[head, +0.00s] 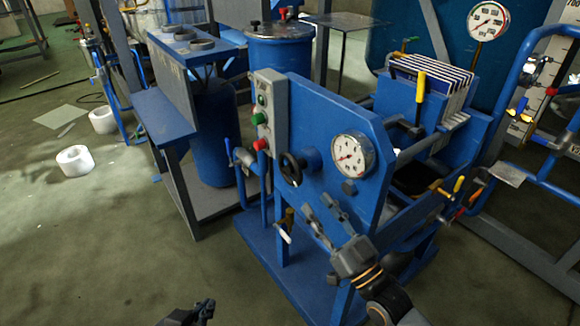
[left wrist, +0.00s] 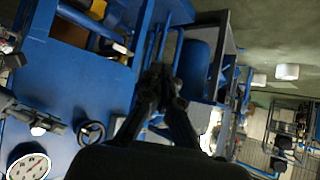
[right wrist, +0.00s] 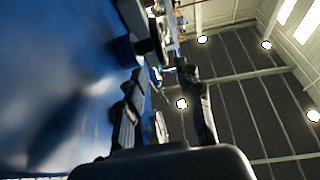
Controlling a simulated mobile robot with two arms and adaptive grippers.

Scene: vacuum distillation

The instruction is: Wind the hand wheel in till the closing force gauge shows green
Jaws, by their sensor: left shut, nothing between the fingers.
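The black hand wheel (head: 292,170) is on the front of the blue press frame (head: 305,110). It also shows in the left wrist view (left wrist: 90,132). The white round gauge (head: 352,156) sits right of the wheel; its edge shows in the left wrist view (left wrist: 28,166). Its reading is too small to tell, and I see no green on it. My right gripper (head: 314,200) is open and empty, just below and right of the wheel, apart from it. Its fingers stand apart in the right wrist view (right wrist: 164,72). My left gripper (head: 204,308) is shut and empty, low in front of the press.
A grey control box (head: 270,110) with buttons stands left of the wheel. A pack of plates (head: 430,75) with a yellow-handled lever (head: 420,90) is behind. Another gauge (head: 488,20) is at upper right. White rolls (head: 75,160) lie on the floor at left. Floor at lower left is clear.

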